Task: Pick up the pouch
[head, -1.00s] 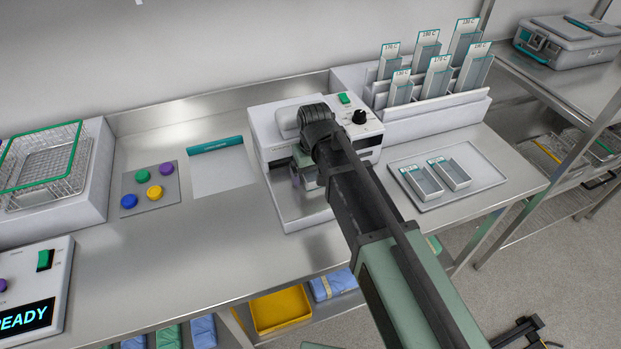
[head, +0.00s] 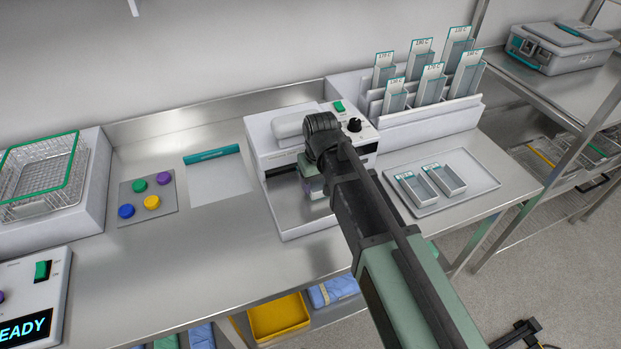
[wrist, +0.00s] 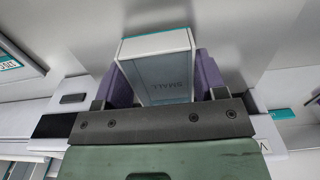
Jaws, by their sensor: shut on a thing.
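My gripper (wrist: 155,80) is shut on a pale blue-grey, box-like pouch (wrist: 165,75) with a white rim, a teal edge and the word SMALL. The pouch sits between the two purple fingers in the wrist view. In the head view my gripper (head: 312,188) is over the front of the white sealing machine (head: 272,165), and the wrist and arm hide most of what it holds. I cannot tell there whether the pouch touches the machine.
A grey tray (head: 482,186) with two small open boxes stands to the right. A rack (head: 430,121) of labelled holders is behind it. A pale sheet with a teal strip (head: 212,155) and a plate with coloured buttons (head: 163,206) lie left. The front bench is clear.

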